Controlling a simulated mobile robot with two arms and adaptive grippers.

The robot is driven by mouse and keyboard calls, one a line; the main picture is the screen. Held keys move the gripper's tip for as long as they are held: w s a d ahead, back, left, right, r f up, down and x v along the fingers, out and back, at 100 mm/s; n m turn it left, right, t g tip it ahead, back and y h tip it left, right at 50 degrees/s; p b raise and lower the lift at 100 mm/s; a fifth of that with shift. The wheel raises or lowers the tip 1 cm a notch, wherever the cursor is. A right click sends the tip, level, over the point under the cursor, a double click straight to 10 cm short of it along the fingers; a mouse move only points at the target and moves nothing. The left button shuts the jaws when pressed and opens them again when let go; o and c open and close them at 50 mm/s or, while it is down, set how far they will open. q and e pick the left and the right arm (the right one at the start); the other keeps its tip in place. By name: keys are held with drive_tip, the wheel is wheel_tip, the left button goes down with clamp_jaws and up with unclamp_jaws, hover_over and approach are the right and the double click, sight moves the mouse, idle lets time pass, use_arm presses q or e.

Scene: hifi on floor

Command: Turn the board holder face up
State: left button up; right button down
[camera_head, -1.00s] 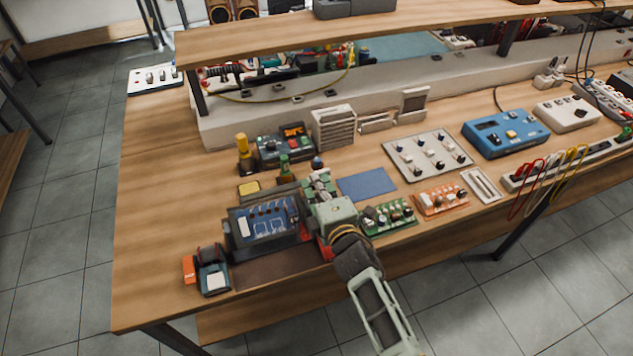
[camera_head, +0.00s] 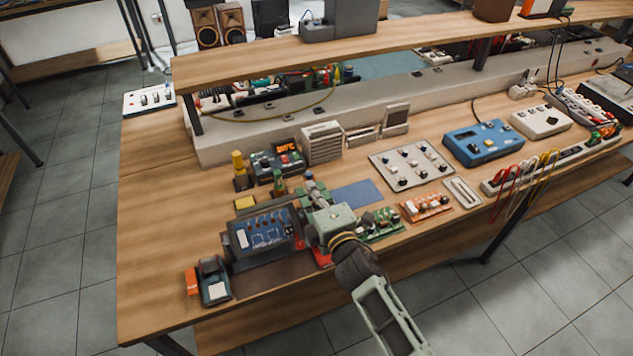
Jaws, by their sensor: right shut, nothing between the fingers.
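The board holder appears to be the dark frame with a blue panel (camera_head: 262,231) near the front left of the bench. Its blue panel with pale markings faces up toward me, tilted. My right gripper (camera_head: 311,191) is at the right side of this frame, with its fingers pointing away from me over the bench. It is shut with nothing held. I cannot tell whether it touches the frame. The gripper body hides part of what lies beneath it. My left gripper is not in view.
A small dark device with an orange side (camera_head: 211,281) stands left of the frame, near the front edge. A green circuit board (camera_head: 380,225) and an orange one (camera_head: 425,207) lie to the right. A blue mat (camera_head: 357,195) lies behind them.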

wheel_tip(320, 180, up, 6)
drive_tip(key=s+d+f, duration=0.1)
drive_tip(key=s, duration=0.1)
drive_tip(key=s+d+f+m+t+b, duration=0.1)
drive_tip(key=s+d+f+m+b, duration=0.1)
drive_tip(key=s+f+m+b, duration=0.5)
drive_tip(key=s+d+f+m+t+b, duration=0.1)
drive_tip(key=s+d+f+m+b, duration=0.15)
drive_tip(key=m+b, duration=0.75)
use_arm(q)
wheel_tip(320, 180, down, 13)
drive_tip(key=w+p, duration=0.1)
drive_tip(key=p, duration=0.3)
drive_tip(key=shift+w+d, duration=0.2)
use_arm(e)
drive_tip(key=w+a, duration=0.2)
drive_tip(key=w, duration=0.4)
drive_tip(key=w+a+f+m, duration=0.1)
drive_tip(key=w+a, duration=0.1)
drive_tip(key=w, duration=0.4)
drive_tip(key=shift+w+a+y, duration=0.25)
drive_tip(key=shift+a+y, duration=0.05)
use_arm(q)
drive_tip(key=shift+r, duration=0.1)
